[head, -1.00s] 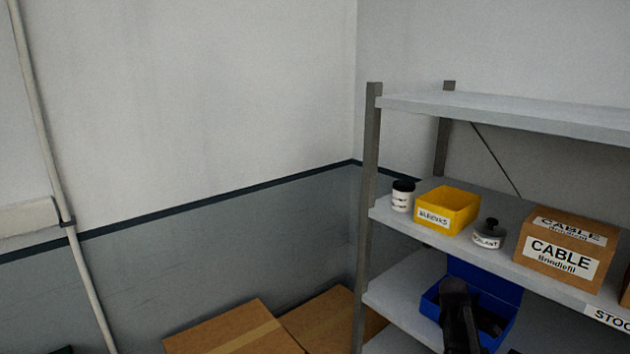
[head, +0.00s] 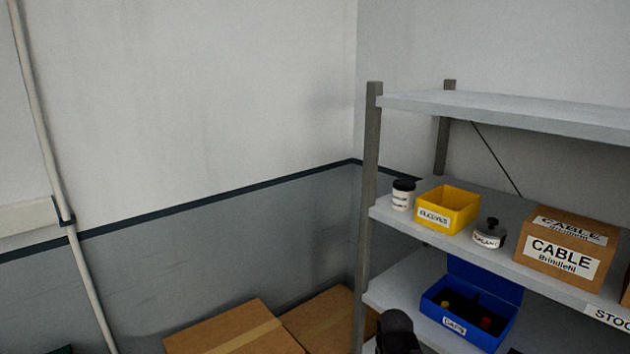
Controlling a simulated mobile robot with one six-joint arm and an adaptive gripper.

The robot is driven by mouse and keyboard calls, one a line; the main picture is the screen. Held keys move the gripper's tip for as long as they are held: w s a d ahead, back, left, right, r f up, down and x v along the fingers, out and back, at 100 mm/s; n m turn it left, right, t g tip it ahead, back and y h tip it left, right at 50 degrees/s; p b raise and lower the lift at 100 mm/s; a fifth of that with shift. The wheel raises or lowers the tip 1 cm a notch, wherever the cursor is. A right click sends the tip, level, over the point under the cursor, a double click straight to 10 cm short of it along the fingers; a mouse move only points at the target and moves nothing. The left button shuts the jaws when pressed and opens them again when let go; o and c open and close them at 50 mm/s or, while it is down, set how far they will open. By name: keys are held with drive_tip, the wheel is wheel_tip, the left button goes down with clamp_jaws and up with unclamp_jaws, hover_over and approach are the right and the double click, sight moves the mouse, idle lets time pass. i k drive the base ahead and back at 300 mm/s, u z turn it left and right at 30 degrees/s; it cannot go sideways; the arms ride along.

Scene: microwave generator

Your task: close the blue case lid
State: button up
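The blue case (head: 485,333) sits on the lower visible shelf at the right, with a white label on its front. Its lid (head: 487,278) stands open, raised at the back against the rear of the shelf. Inside are dark compartments with a small red item and a small yellow item. My gripper (head: 396,334) shows only as a dark rounded shape at the bottom edge, in front of and left of the case and apart from it. Its fingertips cannot be made out, so open or shut does not show.
A grey upright post (head: 368,190) stands left of the case. Cardboard boxes (head: 235,330) are at the lower left.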

sight(504, 289)
drive_tip(key=z, duration=0.05)
drive_tip(key=k, duration=0.5)
drive_tip(key=z, duration=1.1)
drive_tip(key=i, duration=0.15)
drive_tip(key=u, duration=0.5)
